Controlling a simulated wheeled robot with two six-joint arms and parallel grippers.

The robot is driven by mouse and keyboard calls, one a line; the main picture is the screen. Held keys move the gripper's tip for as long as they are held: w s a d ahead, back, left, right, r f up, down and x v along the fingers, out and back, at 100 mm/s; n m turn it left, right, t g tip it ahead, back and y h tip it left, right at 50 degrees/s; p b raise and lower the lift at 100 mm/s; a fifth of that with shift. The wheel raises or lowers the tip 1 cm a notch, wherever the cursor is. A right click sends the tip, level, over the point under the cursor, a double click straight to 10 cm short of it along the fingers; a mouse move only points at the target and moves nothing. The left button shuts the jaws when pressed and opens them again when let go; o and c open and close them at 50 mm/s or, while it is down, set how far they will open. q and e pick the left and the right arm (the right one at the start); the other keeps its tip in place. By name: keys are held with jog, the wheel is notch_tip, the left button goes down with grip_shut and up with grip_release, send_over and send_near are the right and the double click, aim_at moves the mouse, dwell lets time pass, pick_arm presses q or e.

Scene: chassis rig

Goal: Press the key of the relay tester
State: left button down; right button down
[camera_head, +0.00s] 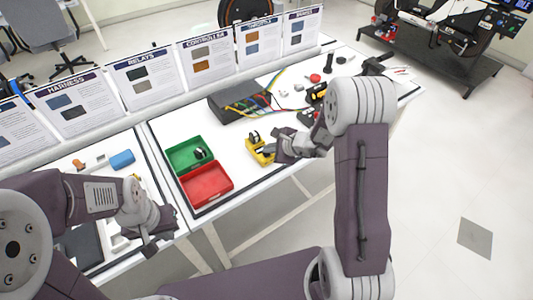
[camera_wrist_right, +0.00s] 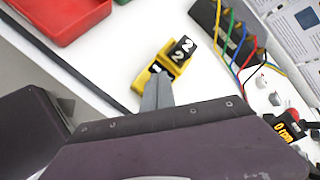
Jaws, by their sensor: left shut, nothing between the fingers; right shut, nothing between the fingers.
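The yellow relay tester (camera_head: 259,152) sits on the white bench, right of the green and red bins. In the right wrist view the tester (camera_wrist_right: 178,66) holds a black block (camera_wrist_right: 182,50) marked with white 2s. My right gripper (camera_head: 277,152) is shut and empty, with its fingertips at the tester's near side. In the right wrist view the shut fingers (camera_wrist_right: 157,88) overlap the tester's lower edge; I cannot tell whether they touch it. The key is not clearly visible. My left gripper (camera_head: 150,244) is shut and empty over the left bench, away from the tester.
The green bin (camera_head: 180,158) holds a small black part; the red bin (camera_head: 205,186) looks empty. A dark box with coloured wires (camera_head: 238,102) stands behind the tester. A red button (camera_head: 315,78) and a yellow-black display unit (camera_wrist_right: 288,127) lie further right. Sign panels line the back.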

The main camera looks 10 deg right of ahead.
aim_at(268, 154)
jog(key=shift+f+b, duration=0.25)
jog(key=shift+b, duration=0.05)
jog(key=shift+r, duration=0.1)
dwell(0.4)
jog(key=shift+r+p, duration=0.55)
jog(key=shift+r, duration=0.25)
jog(key=shift+r, duration=0.1)
notch_tip(268, 154, up, 5)
jog(key=p, duration=0.3)
jog(key=shift+p, duration=0.35)
